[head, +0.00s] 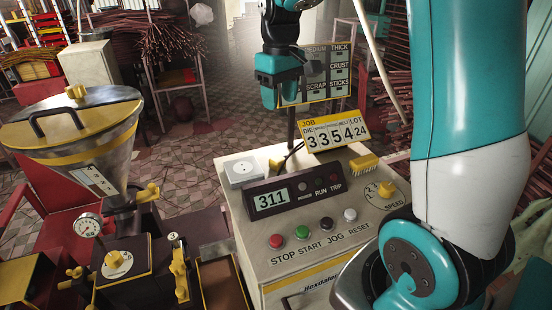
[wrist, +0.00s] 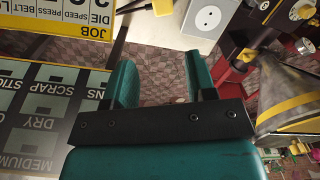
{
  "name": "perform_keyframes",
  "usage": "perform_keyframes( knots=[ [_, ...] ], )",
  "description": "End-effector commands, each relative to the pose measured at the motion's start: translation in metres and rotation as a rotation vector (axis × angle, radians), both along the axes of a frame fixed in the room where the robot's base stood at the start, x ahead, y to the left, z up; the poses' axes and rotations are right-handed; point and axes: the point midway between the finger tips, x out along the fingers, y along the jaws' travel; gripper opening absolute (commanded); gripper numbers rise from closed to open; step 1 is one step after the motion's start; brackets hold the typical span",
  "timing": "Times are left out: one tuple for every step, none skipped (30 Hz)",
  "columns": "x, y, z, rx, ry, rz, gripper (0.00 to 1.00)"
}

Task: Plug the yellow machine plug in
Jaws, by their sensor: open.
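A small yellow plug (head: 275,164) lies on top of the pale control cabinet, just right of a white socket box (head: 243,171). A dark cable runs from it up and to the right. In the wrist view, the yellow plug (wrist: 162,7) is partly cut off at the top edge, and the socket box (wrist: 205,18) shows a round socket with no plug in it. My gripper (head: 280,97) hangs above and behind the cabinet top, apart from the plug. In the wrist view, its teal fingers (wrist: 161,80) are spread with nothing between them.
A yellow JOB sign (head: 335,132) and a sticks board (head: 318,75) stand behind the cabinet, close to my gripper. A 311 display (head: 271,199), buttons and a yellow brush (head: 364,162) crowd the cabinet top. A hopper machine (head: 75,125) stands at left.

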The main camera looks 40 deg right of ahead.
Motion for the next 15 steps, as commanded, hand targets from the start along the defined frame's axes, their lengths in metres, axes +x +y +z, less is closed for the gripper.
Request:
perform_keyframes(
  knots=[
    [0.000, 0.001, -0.001, 0.000, 0.001, 0.002, 0.51],
    [0.000, 0.001, -0.003, 0.001, 0.002, 0.002, 0.51],
    [0.000, 0.001, -0.007, 0.001, 0.003, 0.002, 0.51],
    [0.000, 0.001, -0.011, 0.001, 0.005, 0.002, 0.51],
    [0.000, 0.001, -0.015, 0.001, 0.005, 0.002, 0.51],
    [-0.001, 0.002, -0.022, 0.001, 0.006, 0.002, 0.51],
    [-0.001, 0.002, -0.028, 0.002, 0.007, 0.002, 0.51],
    [-0.001, 0.001, -0.035, 0.002, 0.007, 0.001, 0.51],
    [-0.001, 0.001, -0.044, 0.002, 0.008, 0.001, 0.51],
    [-0.001, 0.001, -0.050, 0.002, 0.007, 0.001, 0.51],
    [-0.001, 0.001, -0.057, 0.002, 0.007, 0.001, 0.51],
    [-0.001, 0.001, -0.066, 0.002, 0.008, 0.000, 0.51],
    [-0.002, 0.001, -0.072, 0.002, 0.008, 0.000, 0.51],
    [-0.002, 0.000, -0.078, 0.002, 0.007, 0.000, 0.51],
    [-0.001, 0.000, -0.087, 0.002, 0.007, -0.001, 0.51]
  ],
)
